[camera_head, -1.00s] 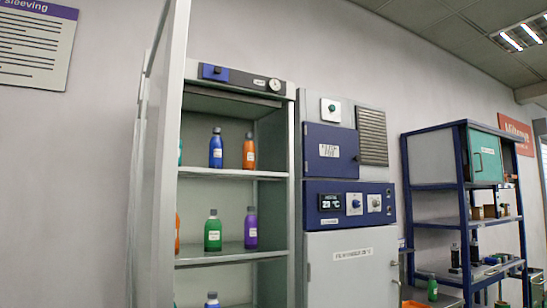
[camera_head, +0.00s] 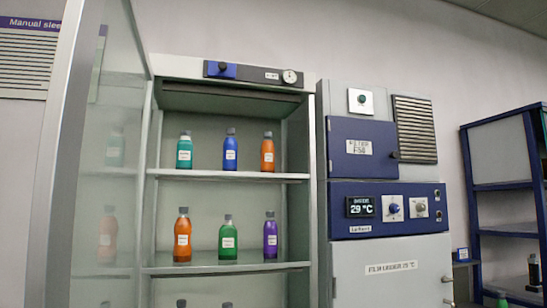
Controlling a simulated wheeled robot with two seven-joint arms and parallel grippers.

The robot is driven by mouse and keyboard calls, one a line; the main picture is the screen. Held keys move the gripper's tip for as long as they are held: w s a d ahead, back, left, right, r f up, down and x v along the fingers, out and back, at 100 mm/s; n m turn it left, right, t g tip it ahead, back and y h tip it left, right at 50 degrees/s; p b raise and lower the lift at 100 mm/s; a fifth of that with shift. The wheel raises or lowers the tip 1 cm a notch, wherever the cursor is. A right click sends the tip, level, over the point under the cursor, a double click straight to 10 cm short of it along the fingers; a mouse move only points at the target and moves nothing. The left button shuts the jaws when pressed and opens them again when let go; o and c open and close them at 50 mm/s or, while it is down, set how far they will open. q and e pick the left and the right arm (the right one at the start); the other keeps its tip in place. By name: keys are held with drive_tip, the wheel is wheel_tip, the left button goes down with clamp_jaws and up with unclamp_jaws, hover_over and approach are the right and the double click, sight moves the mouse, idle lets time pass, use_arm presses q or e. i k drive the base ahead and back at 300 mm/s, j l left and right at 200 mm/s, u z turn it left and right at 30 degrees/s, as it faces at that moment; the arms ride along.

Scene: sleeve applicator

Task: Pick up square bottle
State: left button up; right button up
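Bottles with dark caps and white labels stand upright in an open cabinet (camera_head: 312,200). The upper shelf holds a teal bottle (camera_head: 184,153), a blue bottle (camera_head: 230,152) and an orange bottle (camera_head: 268,155). The shelf below holds an orange bottle (camera_head: 182,238), a green bottle (camera_head: 228,240) and a purple bottle (camera_head: 270,237). The green one looks broader in the body, but I cannot tell for sure which bottle is square. Bottles lower down show only their tops at the bottom edge. Neither of my grippers is in view.
The cabinet's glass door (camera_head: 95,170) stands open on the left, reflecting bottles. A grey and blue machine with a 29 °C display (camera_head: 360,207) stands right of the cabinet. A blue-framed rack (camera_head: 505,190) is at the far right.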

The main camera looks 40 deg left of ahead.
sight(185, 146)
drive_tip(key=i+l+z, duration=0.1)
drive_tip(key=i, duration=0.4)
drive_tip(key=i+u, duration=0.3)
drive_tip(key=i+l+u, duration=0.1)
drive_tip(key=u, duration=0.2)
drive_tip(key=i+j+u, duration=0.1)
drive_tip(key=i+u, duration=0.2)
drive_tip(key=u, duration=0.2)
drive_tip(key=i+u, duration=0.3)
drive_tip(key=u, duration=0.15)
drive_tip(key=i+l+u, duration=0.1)
drive_tip(key=i+u, duration=0.2)
drive_tip(key=u, duration=0.2)
drive_tip(key=i+u, duration=0.45)
drive_tip(key=i+l, duration=0.05)
